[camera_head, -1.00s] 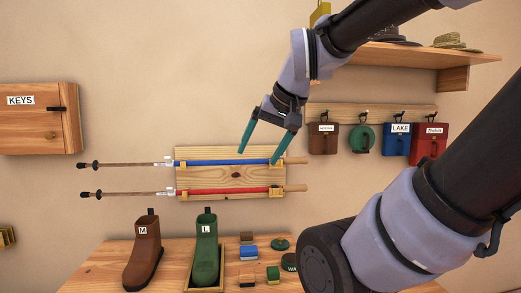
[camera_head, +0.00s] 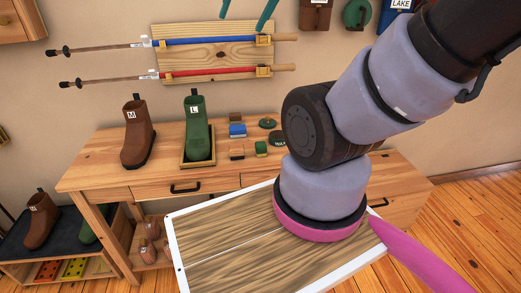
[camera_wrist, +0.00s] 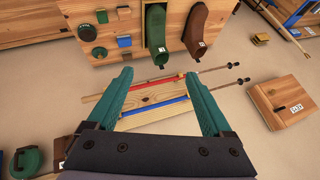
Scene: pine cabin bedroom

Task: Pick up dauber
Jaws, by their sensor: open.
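I cannot tell which item is the dauber. Small shoe-care items lie on the wooden desk (camera_head: 100,176) in the head view: a brown block (camera_head: 235,117), a blue-sided block (camera_head: 237,130), an orange-brown block (camera_head: 236,152), a green block (camera_head: 261,149), a green round tin (camera_head: 267,123) and a dark labelled tin (camera_head: 279,140). The desk group shows upside down in the wrist view, with the blue block (camera_wrist: 124,41) at upper left. My gripper (camera_head: 245,10) is open and empty at the top edge of the head view, before the pole rack; its teal fingers also show in the wrist view (camera_wrist: 160,80).
A brown boot (camera_head: 138,135) and a green boot (camera_head: 195,125) in a tray (camera_head: 183,162) stand left of the items. Blue and red poles (camera_head: 205,73) hang on the wall rack. Bags hang at upper right. A low shoe shelf (camera_head: 25,262) is at lower left.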

